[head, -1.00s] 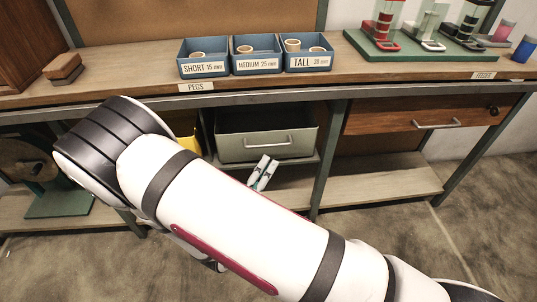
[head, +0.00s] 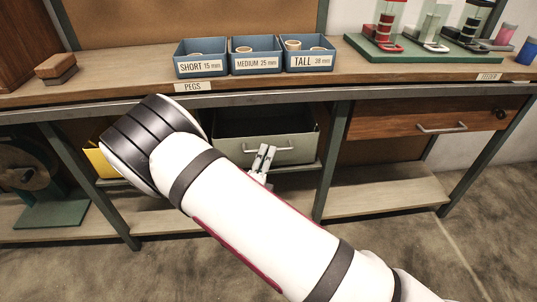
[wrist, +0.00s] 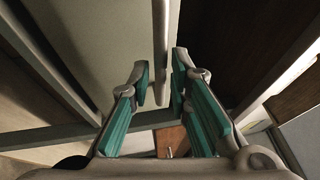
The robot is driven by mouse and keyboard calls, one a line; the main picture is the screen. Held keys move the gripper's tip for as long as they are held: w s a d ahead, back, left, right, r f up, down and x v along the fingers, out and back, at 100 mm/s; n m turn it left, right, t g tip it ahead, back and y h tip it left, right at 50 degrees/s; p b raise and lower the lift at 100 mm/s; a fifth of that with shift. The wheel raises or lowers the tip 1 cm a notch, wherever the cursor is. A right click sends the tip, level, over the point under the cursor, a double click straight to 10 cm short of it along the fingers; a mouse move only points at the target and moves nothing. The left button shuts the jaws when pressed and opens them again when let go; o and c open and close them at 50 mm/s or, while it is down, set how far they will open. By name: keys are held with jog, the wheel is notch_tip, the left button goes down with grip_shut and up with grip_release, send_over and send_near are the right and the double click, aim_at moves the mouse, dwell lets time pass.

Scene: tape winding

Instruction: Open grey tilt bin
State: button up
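The grey tilt bin (head: 227,146) sits under the workbench, left of the middle leg. A pale bar handle (head: 285,150) crosses its front. My gripper (head: 264,150) is at the front of the bin, at the handle's height. In the wrist view the grey front panel (wrist: 110,45) fills the upper left, and the handle (wrist: 161,45) runs down between my gripper's fingers (wrist: 160,80). The teal-padded fingers are apart, one on each side of the handle. I cannot tell whether either finger touches it. My arm hides the bin's lower left part.
A yellow bin (head: 103,165) sits left of the grey one, partly behind my arm. A table leg (head: 331,160) stands close on the right, with a wooden drawer (head: 430,122) beyond. Blue peg bins (head: 255,66) stand on the benchtop. A lower shelf (head: 385,190) is bare.

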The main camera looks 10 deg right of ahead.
aim_at(265, 137)
jog(key=shift+x, duration=1.25)
grip_shut()
